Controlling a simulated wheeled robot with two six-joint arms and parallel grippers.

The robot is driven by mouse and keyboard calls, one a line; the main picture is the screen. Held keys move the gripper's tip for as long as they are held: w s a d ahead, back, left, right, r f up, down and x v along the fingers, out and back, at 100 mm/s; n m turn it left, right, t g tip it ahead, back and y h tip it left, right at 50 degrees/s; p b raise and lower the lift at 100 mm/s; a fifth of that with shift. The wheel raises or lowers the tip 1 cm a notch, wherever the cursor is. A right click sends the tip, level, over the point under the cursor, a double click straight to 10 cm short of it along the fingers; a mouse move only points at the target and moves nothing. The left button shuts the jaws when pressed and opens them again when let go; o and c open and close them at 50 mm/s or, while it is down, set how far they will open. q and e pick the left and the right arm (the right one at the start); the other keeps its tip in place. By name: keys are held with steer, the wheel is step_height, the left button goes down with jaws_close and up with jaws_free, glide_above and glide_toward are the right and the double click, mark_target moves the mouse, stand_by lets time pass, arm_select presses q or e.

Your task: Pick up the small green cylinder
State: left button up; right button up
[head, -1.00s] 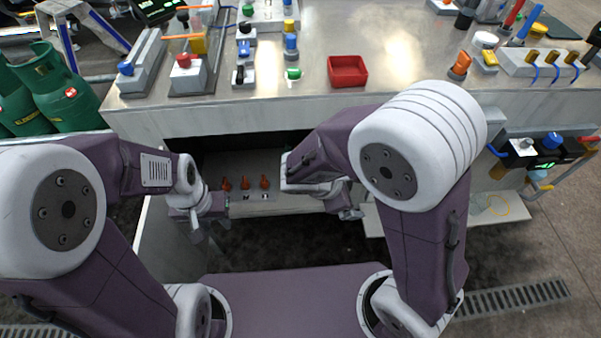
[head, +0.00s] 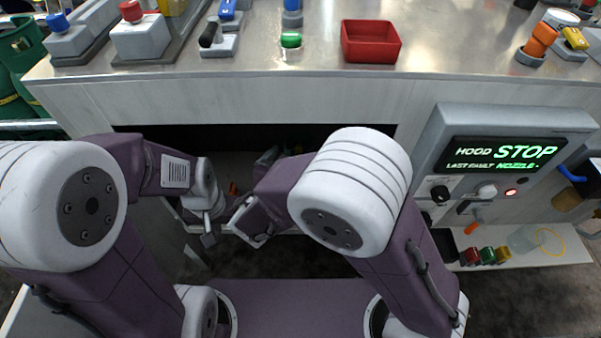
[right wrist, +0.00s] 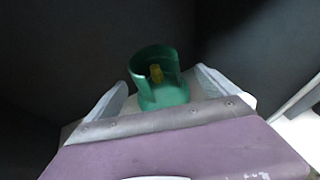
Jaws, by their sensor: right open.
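The small green cylinder (right wrist: 164,92), with a collar around a yellow valve, shows in the right wrist view in a dark space. It stands beyond the wrist, between the two pale fingers of my right gripper (right wrist: 162,80), which is open. Whether the fingers touch it I cannot tell. The lower part of the cylinder is hidden by my wrist. In the head view my right forearm reaches into the dark opening under the bench and hides the cylinder. My left gripper (head: 208,236) hangs at the left of that opening; its jaws are too small to read.
The steel bench (head: 330,85) overhangs the opening. A red tray (head: 370,41) and a green button (head: 290,40) sit on top. A STOP display panel (head: 505,152) is at the right, above a shelf (head: 525,260). Large green cylinders (head: 22,62) stand at the far left.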

mark_target(299, 149)
steer(key=shift+x, duration=0.95)
steer(key=shift+w+d+f+b, duration=0.1)
steer(key=shift+w+f+b, duration=0.1)
steer(key=shift+w+b, duration=0.1)
steer(key=b+x, duration=0.1)
steer(key=x, duration=0.1)
steer(key=b+x, duration=0.1)
steer(key=x, duration=0.1)
steer(key=shift+w+b, duration=0.4)
steer(key=shift+w, duration=0.25)
arm_select(q)
step_height(299, 149, down, 4)
steer(key=shift+f, duration=0.1)
arm_select(e)
steer(key=shift+r, duration=0.1)
